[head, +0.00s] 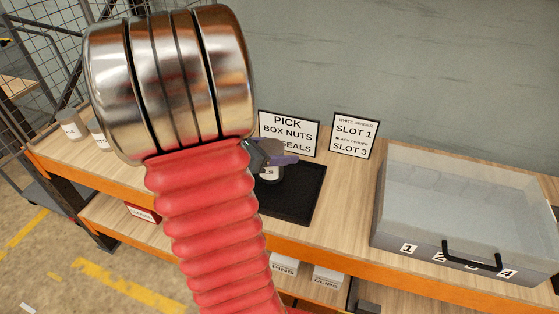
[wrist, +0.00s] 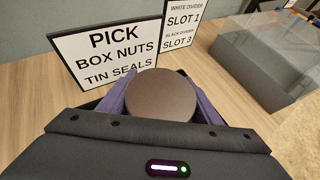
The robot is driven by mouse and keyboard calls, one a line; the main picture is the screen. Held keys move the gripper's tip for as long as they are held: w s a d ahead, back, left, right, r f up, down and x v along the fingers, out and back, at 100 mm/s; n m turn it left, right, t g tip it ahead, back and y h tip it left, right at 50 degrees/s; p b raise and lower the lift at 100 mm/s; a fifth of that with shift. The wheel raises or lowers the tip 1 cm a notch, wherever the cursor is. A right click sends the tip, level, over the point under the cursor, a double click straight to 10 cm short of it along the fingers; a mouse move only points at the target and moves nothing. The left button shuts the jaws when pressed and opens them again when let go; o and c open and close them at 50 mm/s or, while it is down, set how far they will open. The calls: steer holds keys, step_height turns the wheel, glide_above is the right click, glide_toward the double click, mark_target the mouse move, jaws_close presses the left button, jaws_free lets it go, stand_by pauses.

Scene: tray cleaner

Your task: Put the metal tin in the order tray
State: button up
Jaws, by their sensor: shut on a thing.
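The metal tin (wrist: 160,95) shows in the wrist view as a round brown-grey lid between my purple fingers. My gripper (head: 280,160) is shut on it. In the head view the tin (head: 270,174) is a dark body with a partly readable white label, partly hidden by my gripper and arm. It is at the black order tray (head: 301,196), within its outline. I cannot tell whether it touches the tray floor. The left part of the tray is hidden behind my red arm.
A pick sign (head: 289,133) and a slot sign (head: 354,135) stand behind the tray. A grey clear-lidded box (head: 405,247) with numbered slots and a black handle stands at right. Two canisters (head: 70,125) stand at far left. Labelled boxes (head: 284,266) sit on the lower shelf.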

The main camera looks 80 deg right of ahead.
steer(key=shift+f, duration=1.85)
steer(key=o, duration=1.3)
steer(key=shift+f, duration=0.1)
steer(key=shift+o, duration=0.2)
steer(key=shift+w+a+r, duration=0.3)
steer(key=shift+a+r, duration=0.05)
steer(key=shift+r, duration=0.05)
steer(key=v, duration=1.1)
